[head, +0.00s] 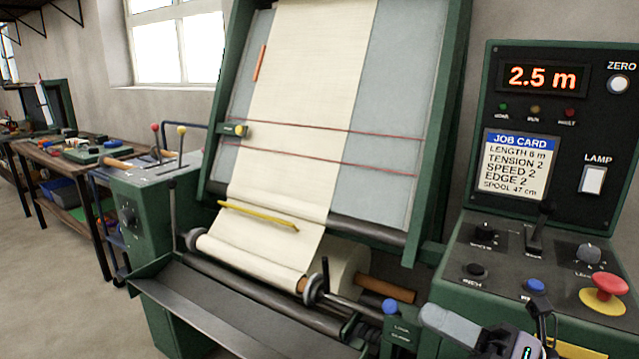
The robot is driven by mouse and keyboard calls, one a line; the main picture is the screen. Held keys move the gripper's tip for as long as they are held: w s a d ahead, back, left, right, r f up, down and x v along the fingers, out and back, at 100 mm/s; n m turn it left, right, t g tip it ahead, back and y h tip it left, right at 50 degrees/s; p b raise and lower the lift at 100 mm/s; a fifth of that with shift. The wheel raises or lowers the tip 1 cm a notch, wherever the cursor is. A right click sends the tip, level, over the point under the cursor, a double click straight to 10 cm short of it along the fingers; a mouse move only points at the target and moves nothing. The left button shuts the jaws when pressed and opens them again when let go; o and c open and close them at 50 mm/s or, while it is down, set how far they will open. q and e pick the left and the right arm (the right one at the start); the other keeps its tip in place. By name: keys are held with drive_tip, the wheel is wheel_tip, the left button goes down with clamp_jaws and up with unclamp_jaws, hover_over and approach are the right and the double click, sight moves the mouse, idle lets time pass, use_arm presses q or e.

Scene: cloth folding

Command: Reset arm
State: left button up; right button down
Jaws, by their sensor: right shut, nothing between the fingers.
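My right gripper (541,309) shows at the bottom right, with its dark fingers together and nothing held. It is in front of the lower part of the green control panel (460,262), left of the red mushroom button (604,290) in the picture. I cannot tell whether it touches the panel. My left gripper is not in view. A cream cloth (305,90) runs down the inclined board of the green machine onto a roll (250,262). A yellow strip (258,215) lies across the cloth.
The panel carries a 2.5 m display (543,77), a job card (519,165), a black lever (538,228), knobs and a blue button (535,285). A blue-topped knob (390,307) stands left of my gripper. A workbench (75,150) with tools stands at the far left; floor is clear before it.

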drive_tip(key=s+d+f+m+t+h+p, duration=0.15)
drive_tip(key=f+m+t+h, duration=0.4)
drive_tip(key=m, duration=0.55)
drive_tip(key=d+f+m+t+h, duration=0.25)
drive_tip(key=f+m+h, duration=0.45)
drive_tip(key=m, duration=0.5)
drive_tip(key=s+f+m+g+h+p, duration=0.1)
drive_tip(key=s+f+m+g+h, duration=0.2)
drive_tip(key=s+f+m+g, duration=0.5)
drive_tip(key=s+f+m, duration=0.3)
drive_tip(key=s+f, duration=0.3)
drive_tip(key=f, duration=0.4)
drive_tip(key=shift+d+f+m, duration=0.15)
drive_tip(key=shift+d+m, duration=0.05)
drive_tip(key=shift+m, duration=0.1)
drive_tip(key=shift+w, duration=0.1)
